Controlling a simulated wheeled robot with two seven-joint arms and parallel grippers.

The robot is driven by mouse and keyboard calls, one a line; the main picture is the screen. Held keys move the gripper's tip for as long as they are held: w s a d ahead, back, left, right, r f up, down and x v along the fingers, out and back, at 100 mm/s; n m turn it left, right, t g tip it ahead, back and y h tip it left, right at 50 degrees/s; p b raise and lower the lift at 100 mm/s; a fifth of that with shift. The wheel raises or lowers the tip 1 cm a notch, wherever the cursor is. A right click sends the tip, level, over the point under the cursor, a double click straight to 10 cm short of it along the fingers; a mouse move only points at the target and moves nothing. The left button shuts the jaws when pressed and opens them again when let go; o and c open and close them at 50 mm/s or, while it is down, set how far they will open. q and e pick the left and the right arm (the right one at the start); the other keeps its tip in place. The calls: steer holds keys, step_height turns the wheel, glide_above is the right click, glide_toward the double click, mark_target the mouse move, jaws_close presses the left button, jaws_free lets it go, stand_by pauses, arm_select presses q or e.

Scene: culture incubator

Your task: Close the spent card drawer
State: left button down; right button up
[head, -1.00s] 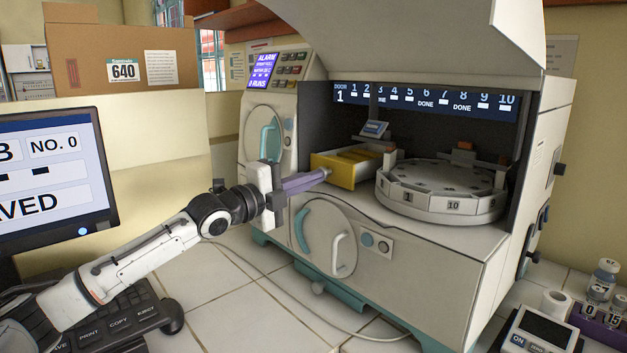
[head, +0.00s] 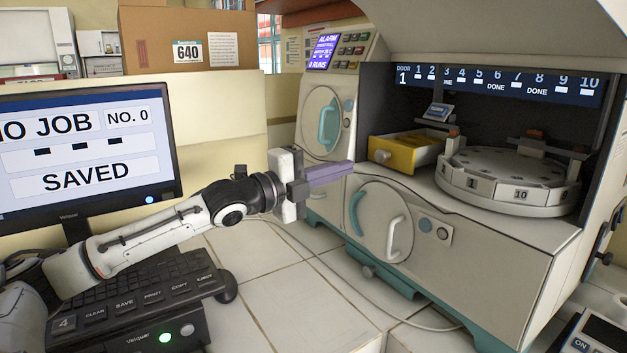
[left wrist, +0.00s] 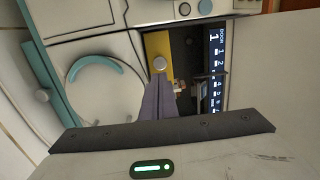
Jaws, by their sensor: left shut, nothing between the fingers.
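The yellow spent card drawer (head: 400,157) sticks out at the left of the incubator's open bay in the head view, with part of its inside showing. Its round knob (head: 382,156) is on the front face. My left gripper (head: 352,168), with purple fingers, is shut and empty. Its tips are in front of the drawer, to the left of the knob, and look apart from it. In the left wrist view the fingers (left wrist: 158,90) point toward the knob (left wrist: 159,64) and the yellow drawer front (left wrist: 158,43). My right gripper is not in view.
A round numbered carousel (head: 508,180) stands right of the drawer in the bay. Below is a round door with a white handle (head: 396,238). A monitor (head: 85,155) and a keyboard (head: 150,290) lie left, near my left arm. Tiled counter (head: 290,290) is free in front.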

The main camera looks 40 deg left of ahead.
arm_select(q)
steer(key=s, duration=0.2)
steer(key=s+p, duration=0.1)
steer(key=s, duration=0.1)
steer(key=s+a, duration=0.1)
steer(key=s, duration=0.1)
steer(key=shift+f+p, duration=0.1)
steer(key=shift+p, duration=0.3)
